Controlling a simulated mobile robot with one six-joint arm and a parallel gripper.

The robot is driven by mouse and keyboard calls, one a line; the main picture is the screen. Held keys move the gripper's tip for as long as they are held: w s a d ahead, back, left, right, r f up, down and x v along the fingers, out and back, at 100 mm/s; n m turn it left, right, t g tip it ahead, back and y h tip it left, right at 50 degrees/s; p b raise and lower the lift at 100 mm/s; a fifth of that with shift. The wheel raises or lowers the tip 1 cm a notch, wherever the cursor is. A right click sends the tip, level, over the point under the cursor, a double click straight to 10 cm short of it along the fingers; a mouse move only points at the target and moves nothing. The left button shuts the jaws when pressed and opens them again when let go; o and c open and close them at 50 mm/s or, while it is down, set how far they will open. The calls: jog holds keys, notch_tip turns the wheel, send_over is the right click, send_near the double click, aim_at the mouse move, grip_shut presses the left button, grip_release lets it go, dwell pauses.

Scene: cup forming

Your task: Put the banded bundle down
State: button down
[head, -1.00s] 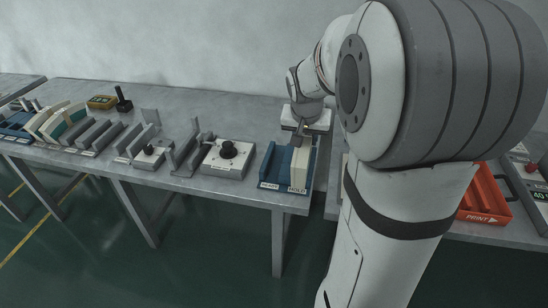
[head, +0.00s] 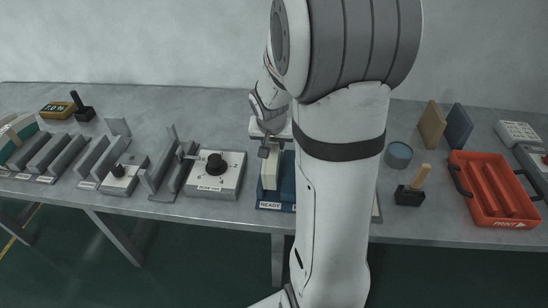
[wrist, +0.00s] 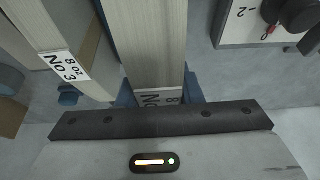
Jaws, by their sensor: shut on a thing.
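The held bundle (head: 270,170) is a cream stack of blanks, upright at the blue rack (head: 287,178), on its side labelled READY. In the wrist view, the held bundle (wrist: 157,45) runs up the middle, with a white label partly covered by my gripper. My gripper (head: 266,147) is shut on its upper part. I cannot tell whether the bundle touches the rack floor. A second cream bundle (wrist: 65,35) with a "No 3, 8 oz" label stands beside it, apart, to the left in the wrist view. My arm hides the rack's right side in the head view.
A grey dial box (head: 215,175) stands just left of the rack. Right of my arm are a blue-grey cup (head: 398,154), a black block with a wooden handle (head: 410,190) and an orange PRINT tray (head: 492,190). Bare table lies behind the dial box.

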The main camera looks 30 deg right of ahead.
jog(key=shift+d+f+b, duration=0.15)
jog(key=shift+f+b, duration=0.2)
jog(key=shift+f, duration=1.95)
jog(key=shift+f, duration=0.2)
jog(key=c, duration=1)
grip_release()
jog(key=shift+r, duration=0.2)
